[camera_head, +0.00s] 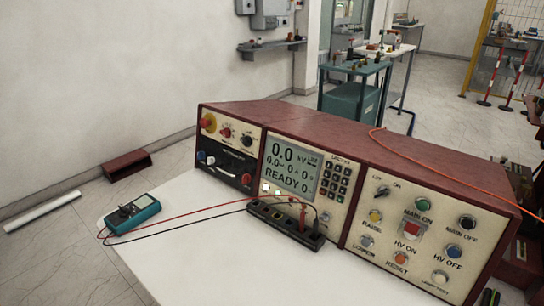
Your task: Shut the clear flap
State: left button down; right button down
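A dark red control console (330,125) stands on a white table. Neither of my grippers shows in this view.
A teal multimeter (132,213) lies on the white table (190,265) at left, with red and black leads running to a black terminal block (285,224) at the console's front. An orange cable (440,160) crosses the console's top right. The table's front left is clear.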

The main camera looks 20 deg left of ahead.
aim_at(411, 229)
jog(key=l+u, duration=0.25)
jog(key=k+l+u, duration=0.1)
jog(key=l+u, duration=0.15)
jog(key=k+l+u, duration=0.1)
jog(key=l+u, duration=0.25)
jog(key=l, duration=0.6)
